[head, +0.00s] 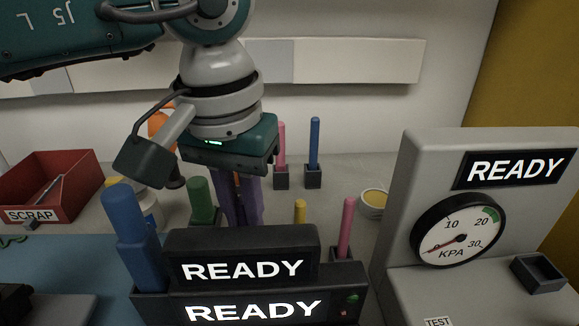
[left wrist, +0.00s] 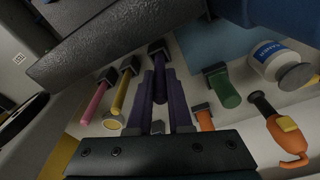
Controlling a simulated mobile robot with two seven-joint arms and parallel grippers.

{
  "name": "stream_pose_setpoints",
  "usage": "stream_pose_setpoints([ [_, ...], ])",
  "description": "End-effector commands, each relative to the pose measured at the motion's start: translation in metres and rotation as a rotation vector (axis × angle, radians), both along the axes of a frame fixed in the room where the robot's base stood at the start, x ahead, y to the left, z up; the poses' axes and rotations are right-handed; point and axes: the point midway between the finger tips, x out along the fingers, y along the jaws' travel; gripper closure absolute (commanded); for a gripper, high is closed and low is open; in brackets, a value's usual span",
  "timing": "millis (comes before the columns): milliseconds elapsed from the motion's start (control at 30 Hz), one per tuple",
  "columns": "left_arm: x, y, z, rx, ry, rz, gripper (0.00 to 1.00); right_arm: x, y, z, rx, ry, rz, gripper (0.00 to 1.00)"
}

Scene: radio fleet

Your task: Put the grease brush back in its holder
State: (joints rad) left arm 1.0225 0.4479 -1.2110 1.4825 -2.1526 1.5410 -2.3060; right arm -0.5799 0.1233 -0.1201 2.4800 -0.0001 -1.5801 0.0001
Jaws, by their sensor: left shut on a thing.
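My left gripper (head: 240,212) reaches down behind the black READY panels, its purple fingers partly hidden by them. In the left wrist view, the fingers (left wrist: 162,76) are closed around a dark purple handle (left wrist: 160,90), which I take to be the grease brush. The handle's far end meets a dark block (left wrist: 158,48); I cannot tell whether it is seated in it or just above it. In the head view, the fingers and panels hide this handle.
Green (head: 200,195), yellow (head: 300,211) and pink (head: 347,218) handles stand close around the gripper. Pink (head: 281,140) and blue (head: 314,140) ones stand behind. A red SCRAP bin (head: 75,188) is at left, a gauge stand (head: 405,200) at right. A small bowl (head: 372,207) sits between.

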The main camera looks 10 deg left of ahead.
Motion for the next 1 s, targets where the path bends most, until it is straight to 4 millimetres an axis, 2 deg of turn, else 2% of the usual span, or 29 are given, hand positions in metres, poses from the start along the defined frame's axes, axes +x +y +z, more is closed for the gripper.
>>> stream_pose_setpoints([
  [300, 0.000, 0.000, -0.002, 0.000, -0.001, 0.000, 1.00, 0.000, 0.000, -0.002, 0.001, 0.000, -0.001, 0.00],
  [333, 0.000, 0.000, -0.002, 0.000, -0.001, 0.000, 0.81, 0.000, 0.000, -0.002, 0.001, 0.000, -0.001, 0.00],
  [633, 0.000, 0.000, -0.002, 0.000, -0.001, 0.000, 0.47, 0.000, 0.001, -0.002, 0.004, 0.001, -0.003, 0.00],
  [867, 0.000, 0.000, -0.002, 0.000, 0.000, 0.000, 0.47, 0.000, 0.001, -0.002, 0.005, 0.001, -0.004, 0.00],
  [1000, 0.000, 0.000, 0.008, 0.000, -0.004, -0.001, 0.47, 0.000, 0.001, -0.002, 0.005, 0.001, -0.004, 0.00],
])
